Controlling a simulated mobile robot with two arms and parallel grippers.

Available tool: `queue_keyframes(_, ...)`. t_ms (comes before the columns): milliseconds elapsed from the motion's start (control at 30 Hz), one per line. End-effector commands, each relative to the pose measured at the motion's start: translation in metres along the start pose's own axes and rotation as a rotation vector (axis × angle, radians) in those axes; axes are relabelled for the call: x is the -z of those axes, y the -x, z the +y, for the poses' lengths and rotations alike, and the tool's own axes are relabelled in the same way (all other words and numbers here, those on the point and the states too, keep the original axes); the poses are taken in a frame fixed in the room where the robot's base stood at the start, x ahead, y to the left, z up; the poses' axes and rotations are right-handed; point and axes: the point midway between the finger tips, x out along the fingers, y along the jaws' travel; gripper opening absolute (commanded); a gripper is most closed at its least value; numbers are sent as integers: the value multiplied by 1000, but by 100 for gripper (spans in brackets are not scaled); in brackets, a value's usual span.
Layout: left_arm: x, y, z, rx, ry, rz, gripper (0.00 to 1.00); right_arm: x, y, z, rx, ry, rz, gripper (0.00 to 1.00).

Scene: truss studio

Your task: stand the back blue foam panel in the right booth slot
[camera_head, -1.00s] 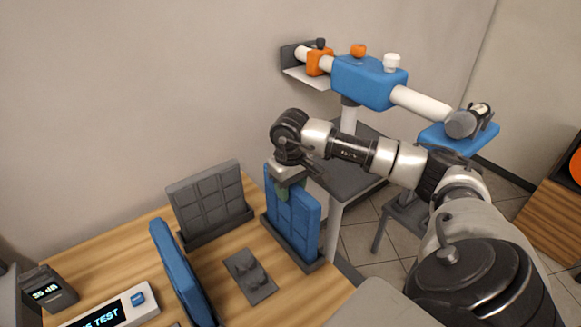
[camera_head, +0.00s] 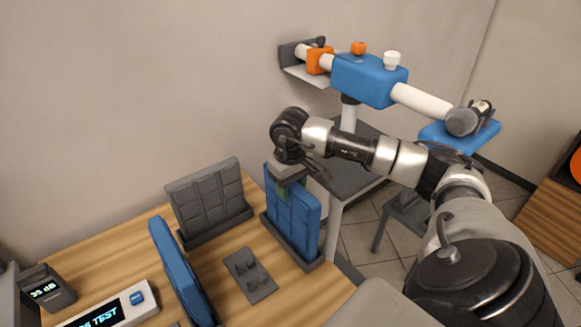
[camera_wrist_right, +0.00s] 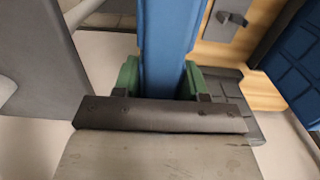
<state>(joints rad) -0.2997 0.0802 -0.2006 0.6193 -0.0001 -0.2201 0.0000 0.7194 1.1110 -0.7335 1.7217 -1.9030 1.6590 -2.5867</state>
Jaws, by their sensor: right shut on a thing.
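The blue foam panel (camera_head: 295,222) stands upright at the right side of the booth, its lower edge in the dark right slot holder (camera_head: 308,264). My right gripper (camera_head: 284,184) is shut on the panel's top edge from above. In the right wrist view, the green finger pads (camera_wrist_right: 160,80) press on both sides of the blue panel (camera_wrist_right: 168,40). Whether the panel is fully seated at the bottom cannot be told. My left gripper is not in view.
Another blue panel (camera_head: 176,265) stands at the booth's left, and a grey panel (camera_head: 209,203) stands at the back. A grey plate with small knobs (camera_head: 249,274) lies between them on the wooden table (camera_head: 112,254). A display box (camera_head: 110,310) is at front left.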

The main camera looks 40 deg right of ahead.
Motion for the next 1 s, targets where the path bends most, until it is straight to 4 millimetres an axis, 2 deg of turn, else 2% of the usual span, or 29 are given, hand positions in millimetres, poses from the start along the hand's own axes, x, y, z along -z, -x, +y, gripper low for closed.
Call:
queue_keyframes(433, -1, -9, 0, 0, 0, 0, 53, 0, -10, 0, 0, 0, 0, 6)
queue_keyframes(467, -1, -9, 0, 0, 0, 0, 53, 0, -10, 0, 0, 0, 0, 44)
queue_keyframes(533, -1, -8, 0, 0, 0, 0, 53, 0, -9, 0, 0, 0, 0, 53)
queue_keyframes(800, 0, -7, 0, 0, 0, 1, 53, 0, -8, 0, 0, 0, 0, 53)
queue_keyframes(1000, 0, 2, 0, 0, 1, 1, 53, 0, 7, 0, 0, -1, 1, 53)
